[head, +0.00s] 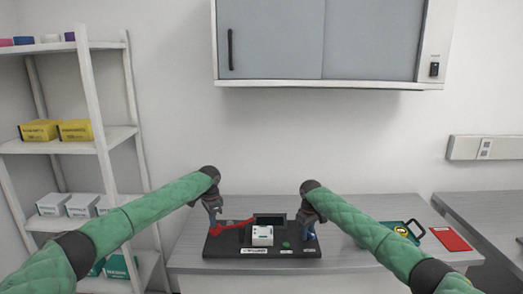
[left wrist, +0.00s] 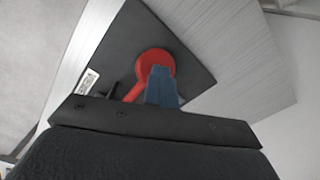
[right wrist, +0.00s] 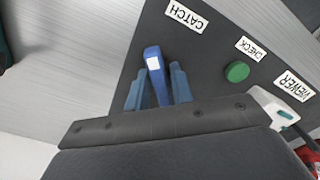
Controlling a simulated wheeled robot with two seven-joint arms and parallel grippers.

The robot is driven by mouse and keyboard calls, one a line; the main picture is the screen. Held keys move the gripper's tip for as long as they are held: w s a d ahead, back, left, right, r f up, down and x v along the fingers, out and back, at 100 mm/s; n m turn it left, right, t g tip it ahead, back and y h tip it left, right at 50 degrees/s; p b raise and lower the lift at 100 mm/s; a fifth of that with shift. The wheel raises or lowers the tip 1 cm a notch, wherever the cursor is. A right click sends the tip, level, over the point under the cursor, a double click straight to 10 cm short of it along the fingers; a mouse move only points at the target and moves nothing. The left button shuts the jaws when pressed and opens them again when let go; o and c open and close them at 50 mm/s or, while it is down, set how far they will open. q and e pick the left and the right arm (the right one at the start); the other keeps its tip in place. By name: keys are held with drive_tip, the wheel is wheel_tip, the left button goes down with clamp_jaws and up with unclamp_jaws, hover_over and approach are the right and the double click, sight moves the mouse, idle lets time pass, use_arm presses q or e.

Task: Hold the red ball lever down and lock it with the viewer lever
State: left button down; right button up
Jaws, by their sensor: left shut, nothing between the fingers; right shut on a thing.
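The red ball lever (head: 236,223) sits at the left of a dark base plate (head: 228,252). In the left wrist view its round red ball (left wrist: 150,58) lies beneath my left gripper (left wrist: 162,72), whose blue fingers are together with nothing between them. Whether they touch the ball I cannot tell. My left gripper (head: 215,226) is over the plate's left side in the head view. My right gripper (head: 307,229) is at the plate's right side. In the right wrist view (right wrist: 158,82) its fingers are shut on a blue lever (right wrist: 153,58) with a white mark, beside the CATCH label (right wrist: 185,16).
A white unit (head: 262,235) stands mid-plate before a dark box (head: 270,218). A green button (right wrist: 237,71) lies between the CHECK label (right wrist: 251,48) and VIEWER label (right wrist: 294,85). A green case (head: 405,231) and red sheet (head: 451,239) lie right. A cabinet (head: 320,40) hangs above.

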use_arm(q)
drive_tip(key=shift+d, duration=0.1)
use_arm(e)
drive_tip(key=shift+n, duration=0.9)
drive_tip(key=n, duration=0.2)
drive_tip(key=shift+n, duration=1.4)
drive_tip(key=n, duration=0.2)
drive_tip(key=shift+n, duration=0.3)
use_arm(q)
drive_tip(key=shift+f, duration=0.1)
use_arm(e)
drive_tip(key=o, duration=0.5)
drive_tip(key=shift+r, duration=0.1)
drive_tip(key=shift+r, duration=3.45)
